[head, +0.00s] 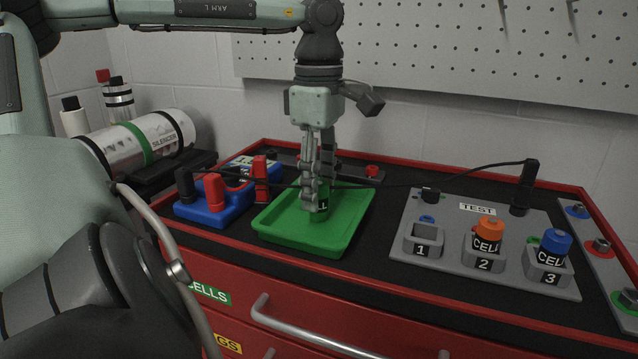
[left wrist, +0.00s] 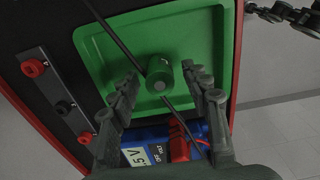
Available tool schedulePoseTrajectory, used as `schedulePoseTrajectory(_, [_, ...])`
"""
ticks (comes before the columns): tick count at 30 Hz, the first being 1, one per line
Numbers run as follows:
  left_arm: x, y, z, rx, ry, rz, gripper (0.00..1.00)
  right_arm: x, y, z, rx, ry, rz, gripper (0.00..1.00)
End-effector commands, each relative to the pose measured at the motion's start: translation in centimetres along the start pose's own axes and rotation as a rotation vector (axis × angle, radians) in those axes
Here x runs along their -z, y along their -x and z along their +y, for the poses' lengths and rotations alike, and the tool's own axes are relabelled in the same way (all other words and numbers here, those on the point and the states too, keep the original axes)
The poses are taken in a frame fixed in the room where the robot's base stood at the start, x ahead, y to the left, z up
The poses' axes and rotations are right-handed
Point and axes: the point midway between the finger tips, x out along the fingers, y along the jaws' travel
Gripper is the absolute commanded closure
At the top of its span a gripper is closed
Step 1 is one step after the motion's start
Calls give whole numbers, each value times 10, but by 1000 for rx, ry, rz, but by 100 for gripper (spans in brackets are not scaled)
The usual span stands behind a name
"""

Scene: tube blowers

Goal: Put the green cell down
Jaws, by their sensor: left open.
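The green cell (head: 319,208) stands in the green tray (head: 333,238), under my left gripper (head: 318,190) in the head view. In the left wrist view the cell (left wrist: 160,75) shows its green end, with the tray (left wrist: 110,47) around it. My left gripper (left wrist: 160,88) is open, its fingers on either side of the cell with gaps visible between them and it. A black cable crosses beside the cell in the wrist view. My right gripper is not clearly seen.
The grey test board (head: 430,262) at the right holds an orange cell (head: 488,232) in slot 2 and a blue cell (head: 555,245) in slot 3; slot 1 (head: 424,238) is empty. A blue block with red and black parts (head: 212,208) stands left of the tray. A black cable (head: 430,184) runs across the bench.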

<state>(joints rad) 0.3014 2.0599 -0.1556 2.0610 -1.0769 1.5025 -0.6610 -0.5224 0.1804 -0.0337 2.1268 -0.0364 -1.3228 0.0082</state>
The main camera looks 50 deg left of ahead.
Motion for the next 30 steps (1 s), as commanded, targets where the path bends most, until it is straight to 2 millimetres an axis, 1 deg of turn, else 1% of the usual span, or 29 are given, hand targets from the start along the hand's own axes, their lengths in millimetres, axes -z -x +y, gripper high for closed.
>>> schedulePoseTrajectory(2, [0,4,0,-1,0,0,53,1,2,1,0,1,3,65])
schedulePoseTrajectory(3, [0,7,0,-2,1,0,53,-1,-5,0,1,2,-2,65])
schedulePoseTrajectory(5, [0,16,1,-3,2,1,53,-6,-11,0,2,3,-14,65])
schedulePoseTrajectory(7, [0,29,1,-3,2,0,53,-8,-13,0,3,3,-21,65])
schedulePoseTrajectory(11, [0,59,1,-4,3,0,53,-6,-14,-1,6,2,-9,65])
schedulePoseTrajectory(15, [0,88,1,-1,2,2,53,-8,-21,-3,11,3,-13,65])
schedulePoseTrajectory(18, [0,104,1,-1,2,2,53,-8,-27,-4,15,3,-16,65])
schedulePoseTrajectory(21, [0,116,0,0,2,1,53,-6,-31,-7,19,1,-12,65])
schedulePoseTrajectory(24, [0,121,0,1,0,1,53,-5,-33,-9,24,-2,-8,65])
schedulePoseTrajectory(30, [0,123,0,1,0,0,53,-6,-34,-11,27,-4,-11,65])
